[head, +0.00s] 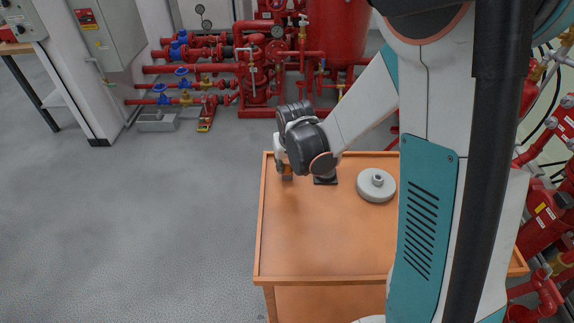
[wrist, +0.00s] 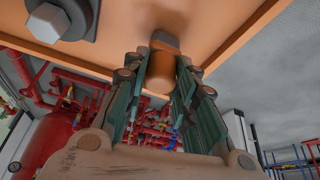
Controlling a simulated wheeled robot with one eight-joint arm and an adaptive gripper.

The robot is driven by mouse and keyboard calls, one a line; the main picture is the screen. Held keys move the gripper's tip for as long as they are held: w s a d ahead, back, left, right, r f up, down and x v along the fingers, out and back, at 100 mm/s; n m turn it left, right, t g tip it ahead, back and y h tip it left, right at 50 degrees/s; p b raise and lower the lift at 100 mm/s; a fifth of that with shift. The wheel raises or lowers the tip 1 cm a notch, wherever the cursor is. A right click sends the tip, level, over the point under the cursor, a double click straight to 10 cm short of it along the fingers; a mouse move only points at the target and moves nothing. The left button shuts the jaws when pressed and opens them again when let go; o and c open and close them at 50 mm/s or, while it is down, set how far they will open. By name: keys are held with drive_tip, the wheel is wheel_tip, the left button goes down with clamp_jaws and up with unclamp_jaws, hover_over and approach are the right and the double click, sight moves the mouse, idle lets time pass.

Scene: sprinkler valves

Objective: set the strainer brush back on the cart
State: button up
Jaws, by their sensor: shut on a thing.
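The strainer brush (wrist: 160,74), a brown, stubby piece with a darker block at one end, sits between the two fingers of my gripper (wrist: 163,88) in the wrist view. My gripper is shut on it. In the head view, my gripper (head: 284,167) is over the far left corner of the orange cart (head: 320,245). A small brown-orange part of the brush (head: 287,171) shows below it there. The brush is at or just above the cart top; I cannot tell whether it touches. Its bristles are not clearly visible.
A grey round disc with a hex hub (head: 376,187) and a small black square piece (head: 325,180) are on the cart's far side. A raised rim edges the cart. Its near left area is clear. Red pipes and valves (head: 265,75) stand behind.

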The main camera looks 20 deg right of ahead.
drive_tip(key=shift+f, duration=0.15)
drive_tip(key=o, duration=1.1)
drive_tip(key=shift+c, duration=0.2)
